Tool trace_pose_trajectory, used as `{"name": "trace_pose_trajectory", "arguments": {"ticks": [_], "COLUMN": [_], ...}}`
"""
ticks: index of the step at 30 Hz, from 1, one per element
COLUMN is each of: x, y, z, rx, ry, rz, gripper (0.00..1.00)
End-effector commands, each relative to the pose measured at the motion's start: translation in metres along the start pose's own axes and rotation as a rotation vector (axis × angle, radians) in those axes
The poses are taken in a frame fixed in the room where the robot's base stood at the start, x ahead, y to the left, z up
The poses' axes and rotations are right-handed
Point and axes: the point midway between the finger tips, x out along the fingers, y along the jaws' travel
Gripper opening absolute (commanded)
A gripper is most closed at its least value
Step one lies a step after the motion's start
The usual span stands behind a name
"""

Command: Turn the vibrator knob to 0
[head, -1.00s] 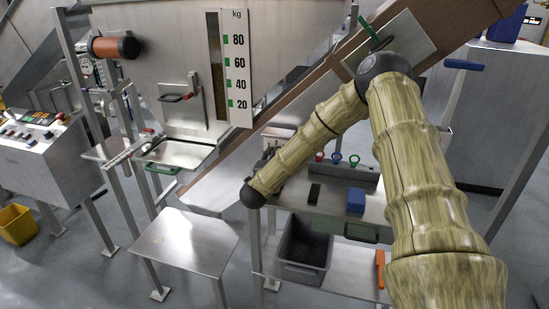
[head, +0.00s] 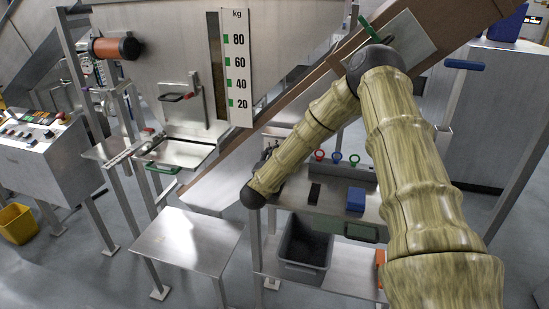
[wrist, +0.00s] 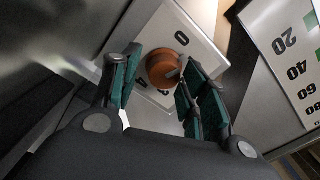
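In the head view the knob and fingers are hidden behind my arm.
The hopper's kg scale (head: 235,70) also shows at the right of the wrist view (wrist: 297,60). In the head view a bare metal table (head: 188,243) stands left of a shelf with a grey bin (head: 303,270) and a blue block (head: 356,200). A control panel (head: 40,130) is at far left.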

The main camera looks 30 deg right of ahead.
Motion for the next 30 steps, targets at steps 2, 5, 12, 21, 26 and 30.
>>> {"name": "trace_pose_trajectory", "arguments": {"ticks": [2,5,12,21,26,30], "x": [0.001,0.001,-0.002,-0.045,-0.074,-0.096], "y": [-0.001,-0.002,-0.003,-0.003,-0.002,-0.002], "z": [0.000,-0.001,0.000,0.000,0.000,0.000], "rx": [0.002,0.002,0.003,0.003,0.002,0.002], "ry": [0.001,0.002,0.002,-0.001,0.000,-0.001], "rz": [-0.002,-0.003,-0.004,-0.004,-0.004,-0.003], "gripper": [0.54,0.54,0.54,0.54,0.54,0.54]}}
